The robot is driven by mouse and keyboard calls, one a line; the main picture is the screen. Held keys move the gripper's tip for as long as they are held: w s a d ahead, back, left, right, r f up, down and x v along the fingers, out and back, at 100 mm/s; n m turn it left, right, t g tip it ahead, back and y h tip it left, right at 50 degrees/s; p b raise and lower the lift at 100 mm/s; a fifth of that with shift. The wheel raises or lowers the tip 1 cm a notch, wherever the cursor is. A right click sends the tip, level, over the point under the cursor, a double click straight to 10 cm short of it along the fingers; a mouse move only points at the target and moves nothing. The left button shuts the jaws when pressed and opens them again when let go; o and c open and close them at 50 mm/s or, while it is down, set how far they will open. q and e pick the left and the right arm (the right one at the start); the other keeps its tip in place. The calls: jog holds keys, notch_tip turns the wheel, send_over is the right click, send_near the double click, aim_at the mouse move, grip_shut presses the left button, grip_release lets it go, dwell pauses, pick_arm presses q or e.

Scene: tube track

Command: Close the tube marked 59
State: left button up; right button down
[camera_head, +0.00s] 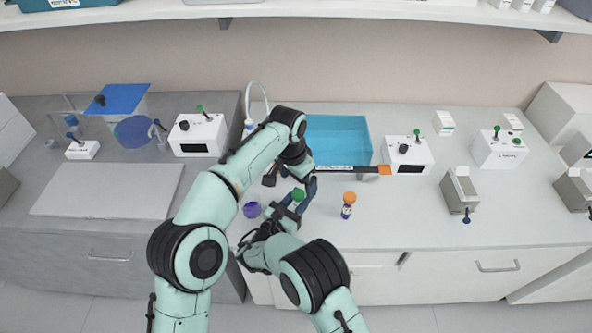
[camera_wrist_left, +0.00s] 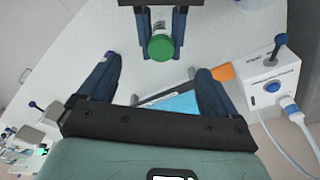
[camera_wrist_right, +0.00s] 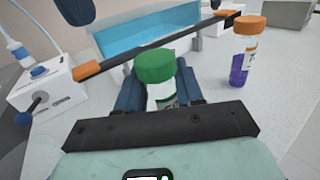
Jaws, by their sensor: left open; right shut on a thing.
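A small tube with a green cap (camera_wrist_right: 155,66) stands upright in my right gripper (camera_wrist_right: 160,92), whose dark blue fingers are shut on its body. The cap sits on top of the tube; I cannot tell how tight it is. Part of a white label shows, but its number is not readable. The green cap also shows in the head view (camera_head: 298,194) and the left wrist view (camera_wrist_left: 161,47). My left gripper (camera_wrist_left: 158,70) is open and empty, close to the green cap, with its fingers apart and not touching it. A second tube with an orange cap (camera_head: 348,204) stands to the right.
A blue tub (camera_head: 338,137) is behind the grippers, with a black bar with orange ends (camera_head: 350,168) along its front. A small purple round thing (camera_head: 251,210) lies at left. White devices (camera_head: 197,135) (camera_head: 408,155) flank the tub.

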pick_arm(q)
notch_tip(320, 180, up, 11)
jog(key=s+a, duration=0.1)
jog(key=shift+s+a+r, duration=0.15)
jog(key=shift+r, duration=0.05)
pick_arm(e)
jog(key=c, duration=0.6)
grip_release()
jog(key=shift+c, duration=0.2)
